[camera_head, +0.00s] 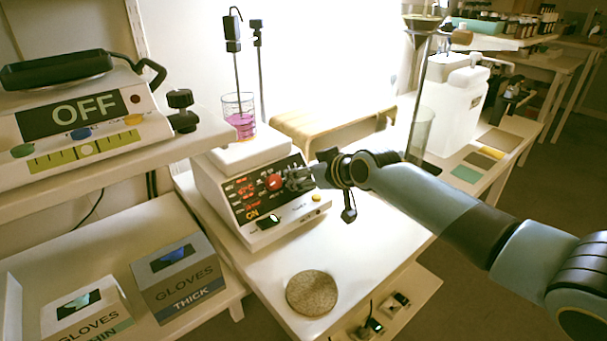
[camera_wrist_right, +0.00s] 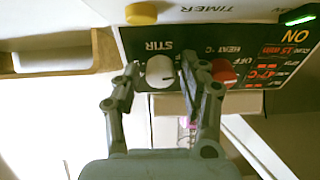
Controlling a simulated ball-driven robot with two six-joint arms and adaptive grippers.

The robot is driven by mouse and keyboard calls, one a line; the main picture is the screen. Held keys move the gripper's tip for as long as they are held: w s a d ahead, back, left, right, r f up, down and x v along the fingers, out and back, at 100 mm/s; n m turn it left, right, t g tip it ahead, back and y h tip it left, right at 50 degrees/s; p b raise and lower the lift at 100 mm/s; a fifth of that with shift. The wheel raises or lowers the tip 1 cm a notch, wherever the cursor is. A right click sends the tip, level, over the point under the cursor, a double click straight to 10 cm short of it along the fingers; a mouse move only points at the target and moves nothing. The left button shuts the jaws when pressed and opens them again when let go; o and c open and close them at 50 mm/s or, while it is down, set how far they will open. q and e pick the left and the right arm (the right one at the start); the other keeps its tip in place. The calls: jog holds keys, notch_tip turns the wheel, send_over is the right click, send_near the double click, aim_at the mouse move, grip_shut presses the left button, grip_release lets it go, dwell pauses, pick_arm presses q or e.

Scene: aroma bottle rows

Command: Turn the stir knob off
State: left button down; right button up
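The hotplate stirrer (camera_head: 238,184) has a black front panel with red readouts and a yellow ON. Its white stir knob (camera_wrist_right: 160,72), under the label STIR, shows in the right wrist view, which sees the panel upside down. My right gripper (camera_wrist_right: 160,74) is open, with one finger on each side of the stir knob; contact is not clear. In the head view my right gripper (camera_head: 298,180) is at the panel's right part and hides the stir knob. The red heat knob (camera_head: 274,182) is just beside it, close to one finger in the wrist view (camera_wrist_right: 224,72). My left gripper is out of view.
A beaker of pink liquid (camera_head: 239,122) stands on the stirrer with a probe in it. A yellow timer knob (camera_head: 316,197) is at the panel's lower right. A round cork mat (camera_head: 312,293) lies in front. A funnel stand (camera_head: 420,80) rises behind my right arm.

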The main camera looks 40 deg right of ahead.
jog(key=shift+o, duration=0.3)
jog(key=shift+r, duration=0.1)
jog(key=v, duration=1.2)
